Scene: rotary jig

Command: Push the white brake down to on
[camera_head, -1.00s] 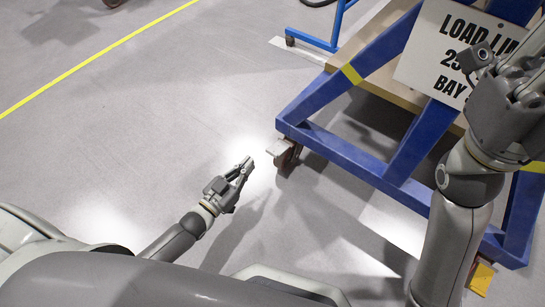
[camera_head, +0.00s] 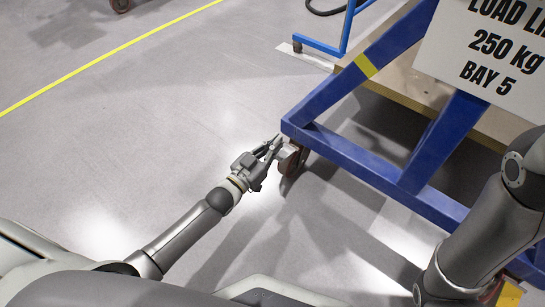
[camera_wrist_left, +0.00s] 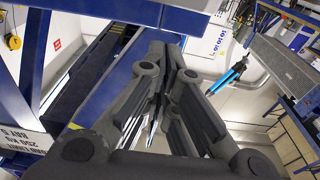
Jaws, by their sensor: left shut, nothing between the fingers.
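The white brake (camera_head: 287,152) is a small pale pedal on the caster (camera_head: 291,163) under the near left corner of the blue frame (camera_head: 350,152). It sticks out from the caster, and the fingers partly cover it. My left gripper (camera_head: 277,142) is shut and empty, with its fingertips right at the brake in the head view. I cannot tell whether they touch it. In the left wrist view the shut fingers (camera_wrist_left: 160,125) fill the middle, and I cannot make out the brake there. My right gripper is outside the views; only my right arm shows.
A white load-limit sign (camera_head: 500,50) hangs on the frame above a wooden board (camera_head: 400,82). A yellow part (camera_head: 510,295) shows at the lower right, by my right arm. Another blue stand (camera_head: 320,45) is behind. The grey floor (camera_head: 120,130) to the left is clear.

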